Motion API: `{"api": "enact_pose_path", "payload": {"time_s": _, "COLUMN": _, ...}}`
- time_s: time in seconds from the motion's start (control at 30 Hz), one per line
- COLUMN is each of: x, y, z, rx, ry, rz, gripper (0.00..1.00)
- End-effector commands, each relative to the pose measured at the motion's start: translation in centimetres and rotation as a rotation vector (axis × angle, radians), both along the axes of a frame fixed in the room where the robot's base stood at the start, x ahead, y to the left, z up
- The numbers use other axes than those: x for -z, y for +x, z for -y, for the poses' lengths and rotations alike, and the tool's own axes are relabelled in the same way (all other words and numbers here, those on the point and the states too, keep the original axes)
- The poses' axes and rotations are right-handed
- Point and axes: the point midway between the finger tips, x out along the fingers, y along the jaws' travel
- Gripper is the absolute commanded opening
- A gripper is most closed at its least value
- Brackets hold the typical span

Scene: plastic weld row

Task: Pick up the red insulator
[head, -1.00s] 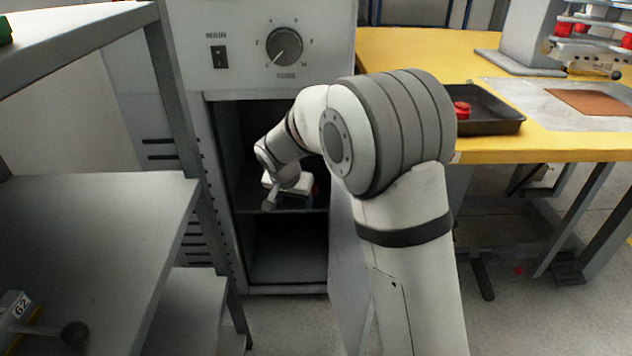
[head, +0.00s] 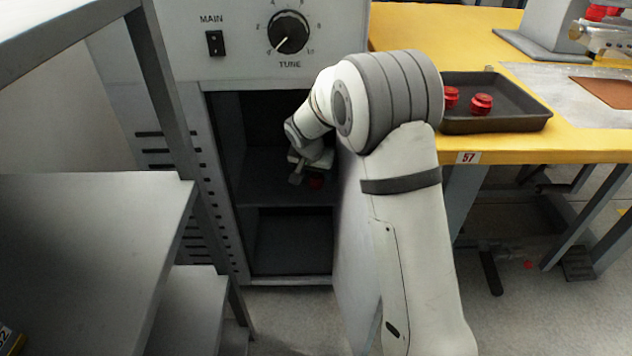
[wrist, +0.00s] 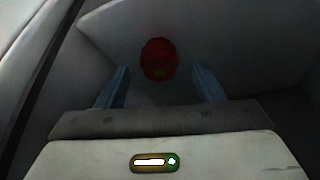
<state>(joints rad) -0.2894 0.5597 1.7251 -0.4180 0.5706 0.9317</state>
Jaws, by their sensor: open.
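A red insulator (head: 316,181) sits on the shelf inside the open cabinet, near its right side, dim and partly hidden by my gripper. It also shows in the wrist view (wrist: 159,59), ahead of and between my two bluish fingers. My gripper (wrist: 160,88) is open, with nothing between its fingertips; the insulator lies a little beyond them. In the head view my gripper (head: 303,172) reaches into the upper compartment, just left of the insulator. Two more red insulators (head: 481,103) and (head: 451,97) lie in a dark tray (head: 500,124).
The cabinet's open door (head: 352,240) stands right of the opening, close to my arm. Its lower compartment (head: 293,243) looks empty. The yellow table (head: 560,145) holds the tray at right. A grey shelf unit (head: 95,235) stands at left.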

Motion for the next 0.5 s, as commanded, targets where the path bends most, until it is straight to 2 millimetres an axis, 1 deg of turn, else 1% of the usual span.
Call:
{"api": "enact_pose_path", "payload": {"time_s": 0.03, "x": 0.99, "y": 0.10, "z": 0.05, "rx": 0.000, "ry": 0.000, "rz": -0.001, "gripper": 0.62}}
{"api": "enact_pose_path", "payload": {"time_s": 0.07, "x": 1.14, "y": 0.13, "z": 0.05, "rx": -0.001, "ry": 0.001, "rz": 0.000, "gripper": 0.62}}
{"api": "enact_pose_path", "payload": {"time_s": 0.3, "x": 1.06, "y": 0.13, "z": -0.08, "rx": -0.004, "ry": 0.000, "rz": 0.001, "gripper": 0.62}}
{"api": "enact_pose_path", "payload": {"time_s": 0.5, "x": 1.06, "y": 0.11, "z": -0.14, "rx": -0.006, "ry": 0.001, "rz": 0.001, "gripper": 0.45}}
